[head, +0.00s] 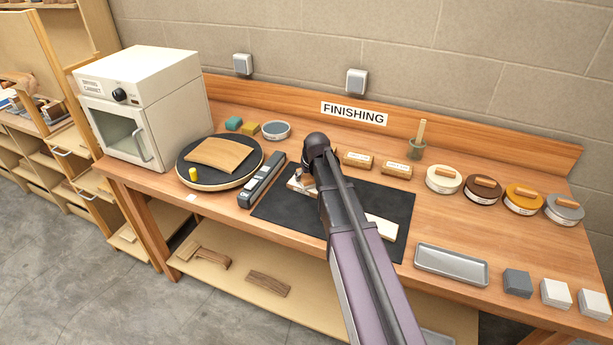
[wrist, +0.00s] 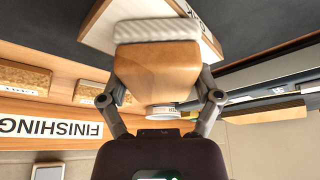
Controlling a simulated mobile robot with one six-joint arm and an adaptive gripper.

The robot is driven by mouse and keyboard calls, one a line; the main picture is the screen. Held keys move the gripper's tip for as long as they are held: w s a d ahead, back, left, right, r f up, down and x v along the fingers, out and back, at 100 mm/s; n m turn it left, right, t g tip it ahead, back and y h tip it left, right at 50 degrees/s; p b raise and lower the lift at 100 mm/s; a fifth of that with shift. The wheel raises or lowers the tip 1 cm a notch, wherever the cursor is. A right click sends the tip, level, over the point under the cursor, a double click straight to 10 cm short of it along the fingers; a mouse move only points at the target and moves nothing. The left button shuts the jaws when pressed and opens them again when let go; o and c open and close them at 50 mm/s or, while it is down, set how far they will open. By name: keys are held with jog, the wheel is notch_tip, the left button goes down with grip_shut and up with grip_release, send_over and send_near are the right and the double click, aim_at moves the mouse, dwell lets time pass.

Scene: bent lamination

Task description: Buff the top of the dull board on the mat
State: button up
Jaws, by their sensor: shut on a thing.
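My gripper (wrist: 162,88) is shut on a wooden block (wrist: 157,68) with a white ribbed pad (wrist: 155,29) on its face. A pale board (wrist: 98,27) with a wood-toned edge lies just beyond the pad in the wrist view. I cannot tell whether pad and board touch. In the head view my gripper (head: 302,181) is over the black mat (head: 285,213), mostly hidden behind my arm. A pale end of a flat piece, likely the board (head: 382,227), shows on the mat right of my arm; its middle is hidden.
A turntable (head: 185,180) with a curved board (head: 219,154) and a grey bar-like tool (head: 262,180) lie left of the mat. Wood blocks (head: 397,169) and several tins (head: 444,179) stand behind and right. A metal tray (head: 451,264) and pads (head: 517,282) sit at front right.

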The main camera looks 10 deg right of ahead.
aim_at(297, 170)
jog(key=shift+s+d+f, duration=0.1)
jog(key=shift+s+d, duration=1.2)
jog(key=shift+d, duration=0.25)
jog(key=shift+a, duration=0.1)
jog(key=shift+w+a, duration=1.3)
jog(key=shift+a, duration=0.2)
jog(key=shift+w+a, duration=1.4)
jog(key=shift+a, duration=0.15)
jog(key=shift+s+d, duration=1.45)
jog(key=shift+d, duration=0.15)
